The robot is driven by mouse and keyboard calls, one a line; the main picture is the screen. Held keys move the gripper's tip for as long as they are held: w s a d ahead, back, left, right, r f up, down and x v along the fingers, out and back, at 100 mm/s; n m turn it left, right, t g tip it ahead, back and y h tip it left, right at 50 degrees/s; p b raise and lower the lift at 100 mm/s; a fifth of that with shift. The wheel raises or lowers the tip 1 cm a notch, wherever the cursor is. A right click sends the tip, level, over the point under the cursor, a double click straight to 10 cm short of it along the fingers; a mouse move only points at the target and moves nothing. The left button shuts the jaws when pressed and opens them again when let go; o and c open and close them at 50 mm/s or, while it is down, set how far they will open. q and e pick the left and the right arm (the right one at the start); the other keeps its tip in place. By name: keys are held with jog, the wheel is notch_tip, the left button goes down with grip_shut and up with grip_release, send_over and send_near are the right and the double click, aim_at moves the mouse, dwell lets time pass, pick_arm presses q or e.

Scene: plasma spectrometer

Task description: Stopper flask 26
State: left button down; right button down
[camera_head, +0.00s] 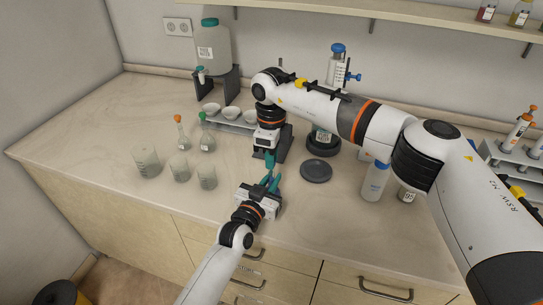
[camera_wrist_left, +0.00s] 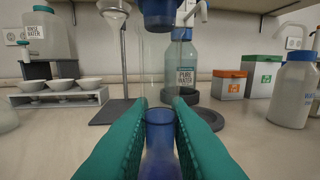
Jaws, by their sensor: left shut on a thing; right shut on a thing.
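My left gripper (camera_head: 269,180) is shut on an upright clear flask (camera_wrist_left: 160,158), its green fingers on either side of the neck. Blue liquid shows low in the glass, and the clear neck rises above it. A dark blue stopper (camera_wrist_left: 158,14) is at the neck's upper end, cut off by the picture's top edge. My right gripper (camera_head: 270,160) points down close above the left gripper and is shut, apparently on this stopper. Whether the stopper is seated cannot be told. No number is readable on the flask.
Flasks with an orange stopper (camera_head: 183,141) and a green stopper (camera_head: 207,140) stand left, with clear beakers (camera_head: 146,162) in front. A dark round pad (camera_head: 316,171) and a wash bottle (camera_head: 375,182) are to the right.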

jog(key=shift+d+f, duration=0.1)
jog(key=shift+f, duration=0.8)
dwell(0.8)
jog(key=shift+r, duration=0.1)
jog(key=shift+r, duration=0.45)
jog(key=shift+r, duration=0.4)
dwell(0.5)
jog(key=shift+f, duration=0.95)
dwell(0.7)
jog(key=c, duration=1.6)
grip_release()
jog(key=shift+s, duration=0.15)
